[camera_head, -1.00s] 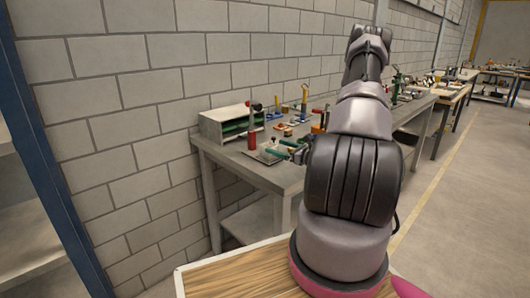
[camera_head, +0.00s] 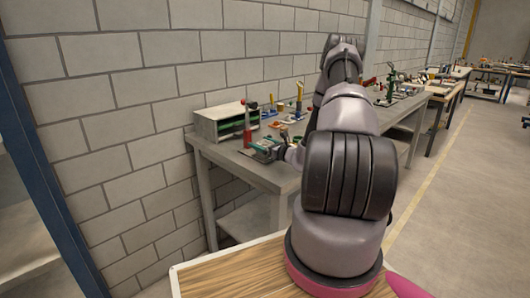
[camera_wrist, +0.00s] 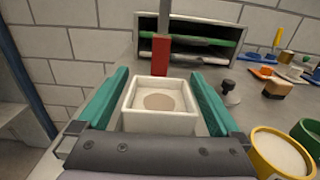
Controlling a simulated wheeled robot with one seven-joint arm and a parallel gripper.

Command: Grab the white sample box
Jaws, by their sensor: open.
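The white sample box (camera_wrist: 160,104) is an open square box with a tan round patch inside, standing on the grey bench. In the wrist view it sits between the two green fingers of my gripper (camera_wrist: 158,100). The fingers are open, one on each side, with a narrow gap visible on the left and right. The near lower part of the box is hidden by the gripper body. In the head view my gripper (camera_head: 265,150) is small above the bench, and I cannot make out the box there.
A red-handled tool (camera_wrist: 161,54) stands just behind the box. A grey shelf unit (camera_wrist: 190,40) with green trays is at the back. A yellow cup (camera_wrist: 278,152) and a green cup (camera_wrist: 308,132) stand at right. A dark-knobbed piece (camera_wrist: 228,92) is right of the box.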

